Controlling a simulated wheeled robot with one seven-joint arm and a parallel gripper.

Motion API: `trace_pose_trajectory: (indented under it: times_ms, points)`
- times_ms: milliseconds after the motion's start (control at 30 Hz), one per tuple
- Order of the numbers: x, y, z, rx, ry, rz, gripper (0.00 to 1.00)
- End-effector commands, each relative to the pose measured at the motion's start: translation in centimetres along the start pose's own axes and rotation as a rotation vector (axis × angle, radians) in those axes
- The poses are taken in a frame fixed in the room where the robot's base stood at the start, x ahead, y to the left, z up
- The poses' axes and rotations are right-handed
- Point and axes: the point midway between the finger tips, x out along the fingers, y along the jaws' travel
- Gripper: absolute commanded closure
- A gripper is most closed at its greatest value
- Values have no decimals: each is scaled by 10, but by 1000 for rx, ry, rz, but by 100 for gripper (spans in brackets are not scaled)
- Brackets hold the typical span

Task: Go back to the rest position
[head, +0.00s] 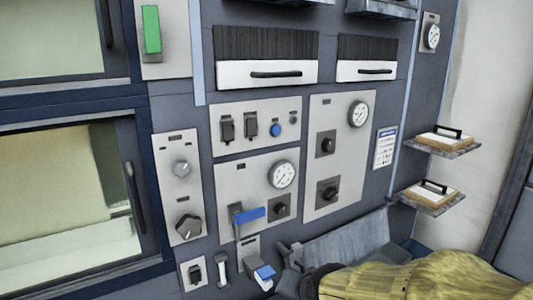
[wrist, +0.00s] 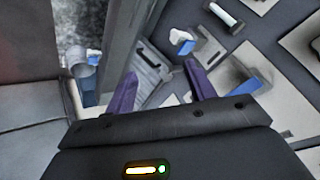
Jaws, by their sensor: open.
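My gripper (wrist: 161,88) shows in the wrist view with its two purple fingers apart and nothing between them. In the head view, my yellow-sleeved arm comes in from the lower right, and its dark end is low in front of the control panel (head: 230,165). The gripper's fingers cannot be made out clearly there. A blue-handled lever (head: 250,215) is on the panel, above and left of the arm's end. A smaller blue-tipped switch (head: 265,272) is just left of it. Whether the gripper touches anything cannot be told.
A grey sloped tray (head: 345,243) juts out behind my arm. Two small shelves (head: 445,148) with handled boards stick out at the right. An oven-like window (head: 60,190) with a dark handle is at the left. Gauges and knobs (head: 327,190) cover the panel.

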Motion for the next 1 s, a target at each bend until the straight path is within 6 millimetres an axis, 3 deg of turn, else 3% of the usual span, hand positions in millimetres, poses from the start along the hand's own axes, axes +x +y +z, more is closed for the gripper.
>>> trace_pose_trajectory:
  times_ms: [33,100,200,300,1000]
  points:
    - [0,28,7,-67,-67,77,45]
    - [1,64,23,-172,-168,156,45]
    - [-4,102,44,-290,-302,225,45]
    - [-9,122,57,-358,-385,251,45]
    - [-10,127,62,-384,-409,254,45]
